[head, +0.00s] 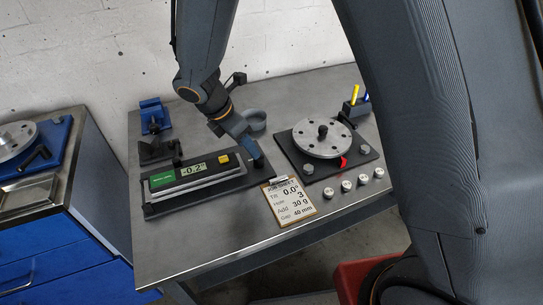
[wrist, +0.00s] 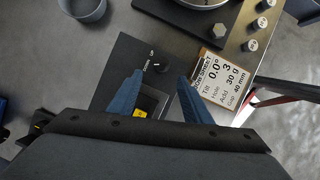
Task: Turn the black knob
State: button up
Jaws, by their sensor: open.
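The black knob (wrist: 162,64) is a small dark round knob on the bare end of a dark plate (wrist: 125,60), with small white markings beside it in the wrist view. My gripper (wrist: 160,76) has its two blue fingers spread apart, one on each side and a little short of the knob in this view. In the head view my gripper (head: 254,152) is over the right end of the plate and largely hides the knob. The digital level (head: 190,174) on the plate reads about -0.2°, with a yellow button (head: 223,158).
A clipboard job sheet (head: 288,203) lies right of the plate. Beyond it are a holed disc (head: 321,138) on a dark base and several silver weights (head: 346,186). A grey round bowl (head: 255,119) stands behind my gripper. The front left of the table is clear.

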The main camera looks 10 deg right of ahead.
aim_at(259, 160)
jog(key=x, duration=0.3)
jog(key=d+p+x, duration=0.1)
jog(key=x, duration=0.2)
jog(key=shift+w+d+f, duration=0.1)
jog(key=shift+w+f, duration=0.1)
jog(key=shift+w, duration=0.05)
jog(key=shift+w+d+f, duration=0.1)
jog(key=shift+d+f, duration=0.05)
jog(key=shift+f, duration=0.5)
jog(key=shift+c, duration=0.6)
